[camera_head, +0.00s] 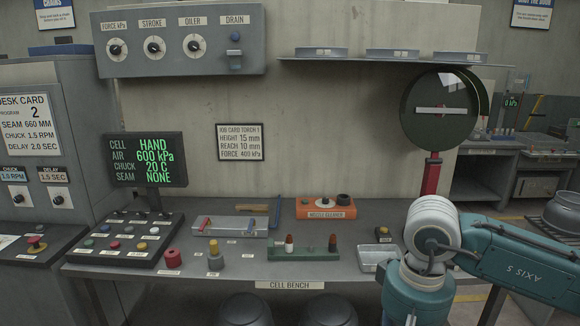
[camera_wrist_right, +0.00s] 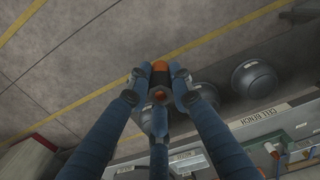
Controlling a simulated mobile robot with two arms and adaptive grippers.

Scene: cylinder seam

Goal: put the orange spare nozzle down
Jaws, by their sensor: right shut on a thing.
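In the right wrist view the fingers of my right gripper (camera_wrist_right: 160,90) are closed around the orange spare nozzle (camera_wrist_right: 159,94), which has an orange end and a dark part. Floor shows behind it, and the bench edge is to the lower right, apart from it. In the head view my right arm comes in from the right and bends down past the bench's right end; its gripper and the nozzle are not clearly seen there. On the bench (camera_head: 350,212) a green rack (camera_head: 303,253) holds red-tipped pieces. My left gripper is in neither view.
An orange nozzle cleaner (camera_head: 326,209) stands behind the rack. A pale open tray (camera_head: 379,258) is to its right, near my arm. A red cylinder (camera_head: 173,259), a yellow-topped piece (camera_head: 215,260) and a button panel (camera_head: 126,238) are at left. Dark round bins (camera_wrist_right: 253,78) stand below the bench.

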